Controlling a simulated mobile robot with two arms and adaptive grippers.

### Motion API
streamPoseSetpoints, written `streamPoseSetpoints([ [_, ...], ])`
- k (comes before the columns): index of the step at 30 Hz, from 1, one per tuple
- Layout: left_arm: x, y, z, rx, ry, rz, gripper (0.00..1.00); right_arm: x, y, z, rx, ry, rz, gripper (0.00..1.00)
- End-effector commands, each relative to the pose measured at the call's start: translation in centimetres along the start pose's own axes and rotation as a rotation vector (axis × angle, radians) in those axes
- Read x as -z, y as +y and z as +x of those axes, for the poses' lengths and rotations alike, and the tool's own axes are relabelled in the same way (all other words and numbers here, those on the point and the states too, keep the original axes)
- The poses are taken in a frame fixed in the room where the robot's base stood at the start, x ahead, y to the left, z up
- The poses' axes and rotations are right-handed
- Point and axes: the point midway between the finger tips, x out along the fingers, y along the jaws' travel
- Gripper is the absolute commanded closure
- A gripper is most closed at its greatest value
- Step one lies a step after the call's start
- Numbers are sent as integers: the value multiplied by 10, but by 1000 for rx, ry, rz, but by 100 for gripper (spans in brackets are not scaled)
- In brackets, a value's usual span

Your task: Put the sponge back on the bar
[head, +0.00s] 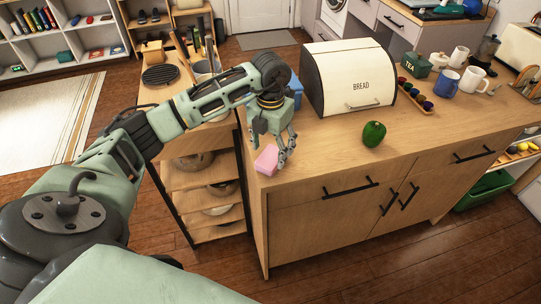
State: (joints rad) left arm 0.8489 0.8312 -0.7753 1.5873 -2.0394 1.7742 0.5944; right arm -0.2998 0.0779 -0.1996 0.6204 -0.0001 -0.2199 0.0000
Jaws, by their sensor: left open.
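The pink sponge (266,159) lies on the near left corner of the wooden counter (330,140) in the head view. My left gripper (283,158) points down at the sponge's right side, with its fingers close to it. It is open; I cannot tell whether a finger touches the sponge. My right gripper is out of the frame. The bar named in the task cannot be made out in this view.
A cream bread bin (350,80) stands behind on the counter. Mugs, a green tea tin (415,65) and a tray of small cups (416,95) are to the right. The counter's front strip is mostly clear.

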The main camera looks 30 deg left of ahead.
Motion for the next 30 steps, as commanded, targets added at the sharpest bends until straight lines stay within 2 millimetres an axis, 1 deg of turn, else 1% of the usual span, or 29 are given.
streamPoseSetpoints([
  [1, -2, 0, -10, 1, -8, 0, 36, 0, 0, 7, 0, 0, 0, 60],
  [6, -2, 0, -48, 1, -8, 0, 36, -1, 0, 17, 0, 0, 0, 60],
  [9, -1, 0, -66, 0, -5, -1, 36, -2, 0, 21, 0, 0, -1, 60],
  [12, -1, 0, -79, 1, -4, -1, 36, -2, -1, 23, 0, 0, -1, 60],
  [15, 0, 0, -86, 1, -2, -1, 36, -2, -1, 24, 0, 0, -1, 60],
  [18, 0, 0, -90, 1, 0, -1, 36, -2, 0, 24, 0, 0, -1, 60],
  [30, 0, 0, -90, 1, 0, -1, 36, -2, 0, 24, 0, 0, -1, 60],
])
